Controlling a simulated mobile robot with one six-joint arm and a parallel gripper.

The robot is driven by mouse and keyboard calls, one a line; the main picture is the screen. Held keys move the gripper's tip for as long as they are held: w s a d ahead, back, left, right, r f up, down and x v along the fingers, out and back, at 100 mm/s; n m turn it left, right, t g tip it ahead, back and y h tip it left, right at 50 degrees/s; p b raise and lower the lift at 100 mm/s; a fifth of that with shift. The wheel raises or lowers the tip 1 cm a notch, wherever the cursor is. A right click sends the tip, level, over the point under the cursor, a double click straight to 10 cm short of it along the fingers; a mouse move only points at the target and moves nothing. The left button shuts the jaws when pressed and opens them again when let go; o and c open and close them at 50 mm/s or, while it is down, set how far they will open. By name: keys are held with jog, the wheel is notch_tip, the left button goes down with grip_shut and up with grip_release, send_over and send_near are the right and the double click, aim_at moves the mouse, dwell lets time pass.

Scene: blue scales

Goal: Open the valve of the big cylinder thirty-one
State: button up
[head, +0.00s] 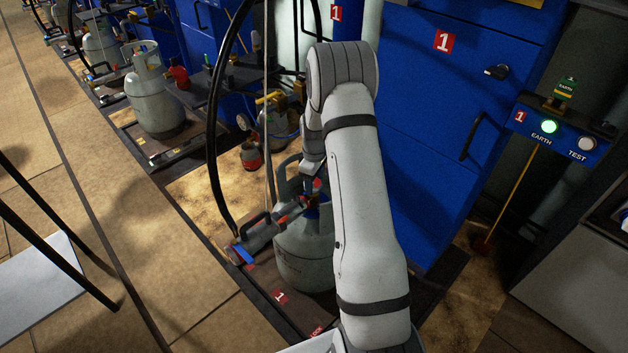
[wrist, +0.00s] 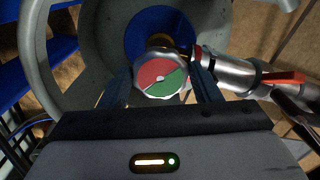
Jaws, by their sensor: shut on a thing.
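The big grey cylinder (head: 303,252) stands upright on the scale marked 1 (head: 281,297), beneath my arm. I cannot read the number thirty-one on it. In the wrist view its round valve knob (wrist: 161,77), with a red and a green part on its face, sits over a blue collar (wrist: 133,38). My gripper (wrist: 160,88) is shut on the valve knob, with one dark finger at each side of it. In the head view my arm hides most of the gripper and the valve. A silver filling coupling (wrist: 228,70) with a red part joins at the valve's right.
A blue cabinet marked 1 (head: 425,110) stands close behind and right of the cylinder. A black hose (head: 213,130) loops at its left. Another grey cylinder (head: 155,100) stands on a scale farther left. The left floor is partly clear.

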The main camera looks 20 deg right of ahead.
aim_at(315, 183)
jog(key=n, duration=0.5)
jog(key=shift+d+n, duration=0.1)
jog(key=shift+n, duration=0.2)
dwell(0.4)
jog(key=o, duration=1)
jog(key=shift+w, duration=0.1)
notch_tip(315, 183, up, 8)
jog(key=shift+f+p, duration=0.1)
jog(key=shift+p, duration=0.6)
